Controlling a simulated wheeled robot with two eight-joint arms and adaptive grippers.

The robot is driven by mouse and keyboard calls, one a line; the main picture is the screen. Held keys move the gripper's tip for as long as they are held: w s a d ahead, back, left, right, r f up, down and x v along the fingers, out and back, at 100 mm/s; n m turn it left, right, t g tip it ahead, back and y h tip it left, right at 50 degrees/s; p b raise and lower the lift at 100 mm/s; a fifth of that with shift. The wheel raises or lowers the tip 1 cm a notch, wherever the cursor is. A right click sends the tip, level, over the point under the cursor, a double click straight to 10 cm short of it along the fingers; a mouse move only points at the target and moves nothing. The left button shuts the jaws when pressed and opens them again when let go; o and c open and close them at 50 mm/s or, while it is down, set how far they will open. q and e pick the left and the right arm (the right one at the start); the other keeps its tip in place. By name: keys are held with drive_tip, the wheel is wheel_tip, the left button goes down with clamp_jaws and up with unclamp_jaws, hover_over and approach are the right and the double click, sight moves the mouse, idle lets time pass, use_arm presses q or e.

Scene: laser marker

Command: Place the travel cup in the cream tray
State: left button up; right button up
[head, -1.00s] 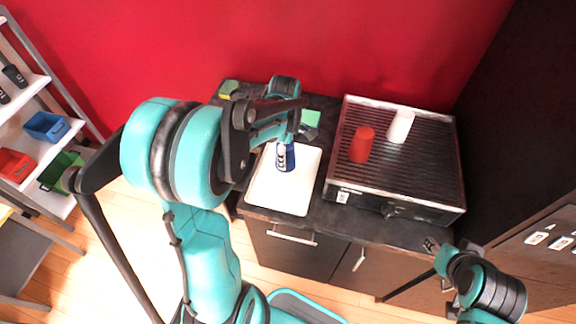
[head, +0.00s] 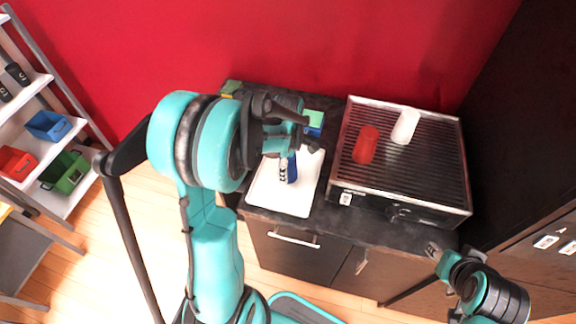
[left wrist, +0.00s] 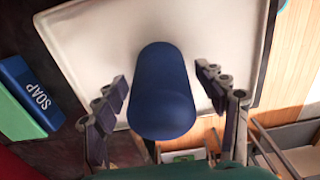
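A blue cup (head: 291,170) with white marking, which I take to be the travel cup, appears to stand on the cream tray (head: 280,202). In the left wrist view the blue cup (left wrist: 162,95) shows in front of the pale tray (left wrist: 100,45). My left gripper (left wrist: 163,92) is open, with one finger on each side of the cup and a visible gap on both sides. In the head view my left gripper (head: 290,148) is above the cup and hides its top. My right gripper (head: 433,250) is low at the right, away from the tray; its opening is unclear.
A ridged grill (head: 400,170) right of the tray carries a red cup (head: 365,145) and a white cup (head: 405,126). A soap box (left wrist: 32,92) and green item lie beside the tray. A shelf (head: 50,130) with coloured bins stands at the left.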

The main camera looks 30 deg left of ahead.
use_arm(q)
drive_tip(key=shift+r, duration=0.3)
wheel_tip(320, 180, up, 11)
drive_tip(key=p, duration=0.3)
drive_tip(key=shift+f, duration=0.1)
drive_tip(key=shift+r, duration=0.35)
drive_tip(key=shift+s+d+r+m, duration=0.2)
drive_tip(key=shift+r+m, duration=0.1)
drive_tip(key=s+d+r+m+t, duration=0.3)
drive_tip(key=s+d+m+t, duration=0.4)
drive_tip(key=m, duration=1.3)
drive_tip(key=s+d, duration=0.3)
drive_tip(key=s, duration=0.1)
drive_tip(key=shift+s+d+r, duration=0.25)
drive_tip(key=shift+s+r, duration=0.1)
